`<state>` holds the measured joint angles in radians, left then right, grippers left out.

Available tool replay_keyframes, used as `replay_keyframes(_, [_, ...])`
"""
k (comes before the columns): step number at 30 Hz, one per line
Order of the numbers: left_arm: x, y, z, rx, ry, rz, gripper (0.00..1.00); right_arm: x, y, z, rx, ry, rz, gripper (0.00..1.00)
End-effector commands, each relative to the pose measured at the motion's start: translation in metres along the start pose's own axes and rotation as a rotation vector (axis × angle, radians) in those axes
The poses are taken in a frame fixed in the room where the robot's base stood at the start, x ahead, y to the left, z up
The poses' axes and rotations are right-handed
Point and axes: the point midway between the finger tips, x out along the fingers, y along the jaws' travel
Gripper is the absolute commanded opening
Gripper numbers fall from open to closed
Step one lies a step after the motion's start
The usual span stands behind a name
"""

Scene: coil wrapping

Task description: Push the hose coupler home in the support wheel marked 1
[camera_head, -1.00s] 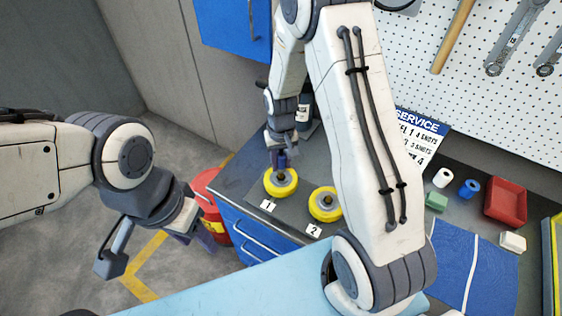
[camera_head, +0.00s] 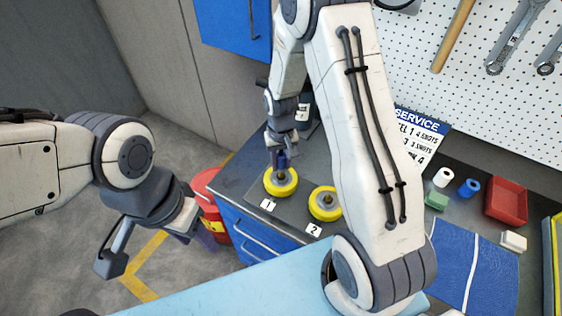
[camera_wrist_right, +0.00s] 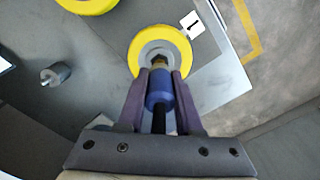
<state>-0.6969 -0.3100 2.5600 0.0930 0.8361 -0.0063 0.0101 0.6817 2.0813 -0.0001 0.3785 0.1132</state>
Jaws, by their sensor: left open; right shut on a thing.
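The support wheel marked 1 is yellow with a grey hub (camera_head: 272,190) and lies flat on the workbench, its white label "1" (camera_head: 267,205) in front. It also shows in the right wrist view (camera_wrist_right: 137,55). My right gripper (camera_head: 281,160) is above this wheel, shut on the blue hose coupler (camera_wrist_right: 160,88). A black hose (camera_wrist_right: 159,120) trails from the coupler's rear. The coupler's brass tip (camera_wrist_right: 159,62) is at the hub's centre; how deep it sits is hidden. My left gripper (camera_head: 195,236) is open and empty, left of the bench over the floor.
A second yellow wheel (camera_head: 325,207) with label "2" (camera_head: 313,231) lies close to the right. A grey knob-like part (camera_wrist_right: 55,74) stands on the bench. A red bin (camera_head: 208,190) stands on the floor beside the blue drawers (camera_head: 255,232). A red tray (camera_head: 506,201) is far right.

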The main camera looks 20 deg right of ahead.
Motion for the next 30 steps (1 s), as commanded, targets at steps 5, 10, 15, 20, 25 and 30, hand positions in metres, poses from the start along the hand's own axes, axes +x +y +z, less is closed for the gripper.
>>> replay_keyframes(5, [0.005, 0.000, 0.000, 0.000, 0.000, 0.000, 0.50, 0.006, 0.000, 0.000, 0.000, 0.000, 0.000, 0.00])
replay_keyframes(10, [0.008, -0.001, 0.000, 0.000, 0.000, 0.000, 0.50, 0.010, 0.000, 0.000, 0.000, 0.000, 0.000, 0.00])
replay_keyframes(15, [0.011, -0.001, 0.001, 0.000, 0.000, 0.000, 0.50, 0.014, 0.000, 0.000, 0.000, 0.000, 0.000, 0.00])
replay_keyframes(20, [0.014, -0.001, 0.001, 0.000, 0.000, 0.000, 0.50, 0.018, 0.000, 0.000, 0.000, 0.000, 0.000, 0.00])
replay_keyframes(25, [0.017, -0.001, 0.001, 0.000, 0.000, 0.000, 0.50, 0.022, 0.000, 0.000, 0.000, 0.000, 0.000, 0.00])
replay_keyframes(30, [0.017, -0.001, 0.001, 0.000, 0.000, 0.000, 0.50, 0.022, 0.000, 0.000, 0.000, 0.000, 0.000, 0.69])
